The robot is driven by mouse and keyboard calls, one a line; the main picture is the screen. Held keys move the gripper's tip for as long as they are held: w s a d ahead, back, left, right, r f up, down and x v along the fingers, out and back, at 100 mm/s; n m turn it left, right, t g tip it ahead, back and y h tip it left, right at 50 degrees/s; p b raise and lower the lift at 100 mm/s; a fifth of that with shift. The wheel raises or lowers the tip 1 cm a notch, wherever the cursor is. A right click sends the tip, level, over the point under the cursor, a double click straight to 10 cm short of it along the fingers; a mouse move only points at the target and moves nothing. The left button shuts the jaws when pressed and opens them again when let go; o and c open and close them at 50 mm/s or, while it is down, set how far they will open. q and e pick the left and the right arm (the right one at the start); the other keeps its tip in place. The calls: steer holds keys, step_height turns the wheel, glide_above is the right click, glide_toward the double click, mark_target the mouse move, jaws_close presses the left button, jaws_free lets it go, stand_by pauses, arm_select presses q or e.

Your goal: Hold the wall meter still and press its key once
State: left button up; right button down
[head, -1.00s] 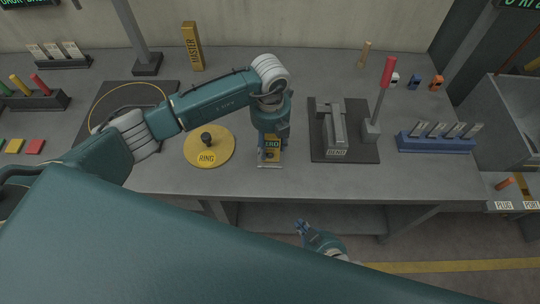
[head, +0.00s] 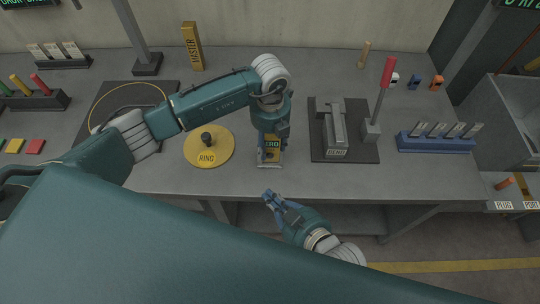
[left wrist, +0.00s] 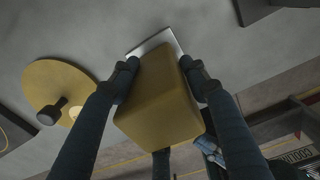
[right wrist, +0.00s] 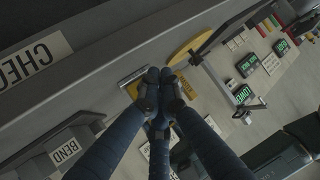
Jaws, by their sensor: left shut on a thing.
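The wall meter (head: 271,156) is a small yellow box on a pale metal plate near the table's front edge. I cannot make out the key.
The yellow RING disc (head: 222,149) with a black knob lies left of the meter. The BEND fixture (head: 335,153) on a dark mat and a red-handled lever (head: 387,72) stand to the right. A blue rack (head: 437,144) is farther right. Table between disc and mat is otherwise clear.

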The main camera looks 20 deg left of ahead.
steer(key=shift+w+a, duration=0.4)
steer(key=shift+w, duration=1)
steer(key=shift+w+a, duration=0.4)
steer(key=shift+w, duration=0.95)
steer(key=shift+w+a, duration=0.4)
steer(key=shift+w, duration=1)
steer(key=shift+w, duration=0.1)
steer(key=shift+w+a, duration=0.1)
steer(key=shift+w, duration=0.2)
steer(key=shift+w+a, duration=0.15)
steer(key=shift+w, duration=0.3)
steer(key=shift+s, duration=0.1)
steer(key=shift+s+d, duration=0.3)
steer(key=shift+s, duration=0.45)
steer(key=shift+s+d, duration=0.25)
steer(key=shift+s, duration=0.55)
steer(key=shift+s+d, duration=0.2)
steer(key=shift+s, duration=0.65)
steer(key=shift+s+d, duration=0.25)
steer(key=shift+s, duration=0.55)
